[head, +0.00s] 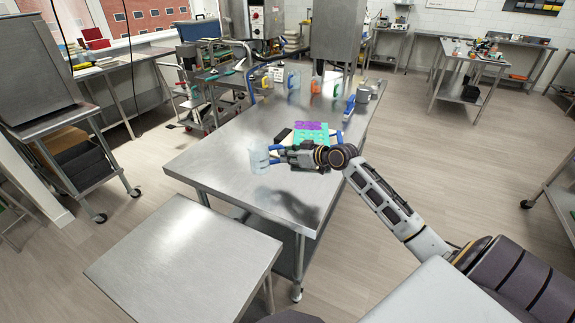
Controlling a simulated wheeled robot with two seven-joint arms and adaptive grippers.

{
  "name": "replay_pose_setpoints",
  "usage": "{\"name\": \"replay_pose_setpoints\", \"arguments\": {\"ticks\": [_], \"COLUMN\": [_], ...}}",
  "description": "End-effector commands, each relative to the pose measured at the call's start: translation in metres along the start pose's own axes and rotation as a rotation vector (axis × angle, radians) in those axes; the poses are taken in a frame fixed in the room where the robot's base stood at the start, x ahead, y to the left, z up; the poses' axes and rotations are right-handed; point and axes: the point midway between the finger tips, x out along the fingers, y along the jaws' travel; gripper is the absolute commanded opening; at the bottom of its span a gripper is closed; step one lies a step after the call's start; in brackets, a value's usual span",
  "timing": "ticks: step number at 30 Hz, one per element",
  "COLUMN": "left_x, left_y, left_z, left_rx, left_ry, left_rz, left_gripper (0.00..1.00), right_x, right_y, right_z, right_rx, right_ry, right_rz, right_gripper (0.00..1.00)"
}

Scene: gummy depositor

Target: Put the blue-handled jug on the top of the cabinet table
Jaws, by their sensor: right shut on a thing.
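The jug (258,159) is clear and pale, with a blue handle. My right gripper (277,155) is shut on the handle side of the jug, at its right, and partly hides the handle. The jug is upright and seems to be held just above the near part of the long steel table (218,160). A lower, smaller steel table (185,262) with a bare top stands at the front left. I cannot tell from this view whether it is the cabinet table. My left gripper is not in view.
A purple and teal mould (310,137) lies beyond my right gripper on the long table. Grey cups (364,95), orange bottles (315,86) and other blue-handled items stand at its far end. A wheeled rack (75,150) stands at the left. Floor is open at the right.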

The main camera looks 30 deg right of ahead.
Motion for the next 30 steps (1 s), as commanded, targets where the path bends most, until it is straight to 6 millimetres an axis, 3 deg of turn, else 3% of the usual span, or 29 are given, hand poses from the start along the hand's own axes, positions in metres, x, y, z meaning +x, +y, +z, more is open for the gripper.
{"name": "replay_pose_setpoints", "arguments": {"ticks": [14, 30], "left_x": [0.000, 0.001], "left_y": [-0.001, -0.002], "left_z": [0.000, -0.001], "left_rx": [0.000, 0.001], "left_ry": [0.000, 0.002], "left_rz": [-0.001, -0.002], "left_gripper": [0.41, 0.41], "right_x": [0.003, 0.021], "right_y": [0.000, 0.000], "right_z": [0.006, 0.051], "right_rx": [0.000, 0.000], "right_ry": [0.001, 0.001], "right_rz": [0.000, 0.001], "right_gripper": [0.00, 0.00]}}
